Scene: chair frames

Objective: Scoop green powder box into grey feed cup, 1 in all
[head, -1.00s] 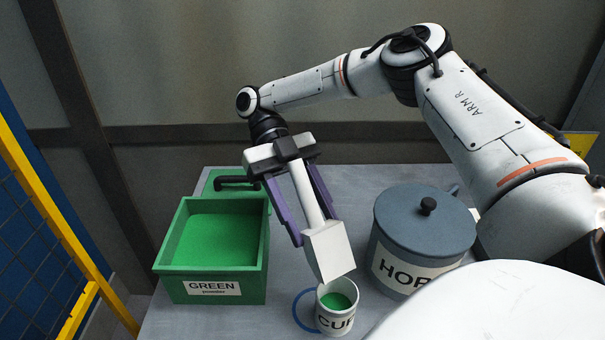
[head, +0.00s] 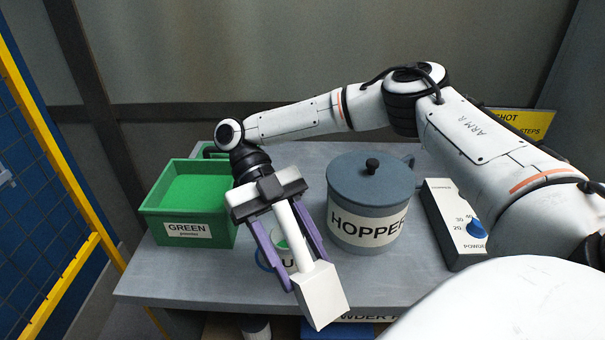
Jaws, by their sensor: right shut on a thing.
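The green powder box (head: 187,233) stands open at the table's left, green powder inside. My right gripper (head: 304,272) has purple fingers and is shut on the white scoop (head: 321,297), whose square head hangs low in front of the cup. The scoop's inside is turned away, so I cannot see whether it holds powder. Some green powder shows in the cup. My left gripper is not in view.
A lidded blue-grey hopper (head: 370,190) stands right of the cup. The table's front edge lies below the cup; a lower shelf holds partly visible items. A yellow rail (head: 55,170) is at the left.

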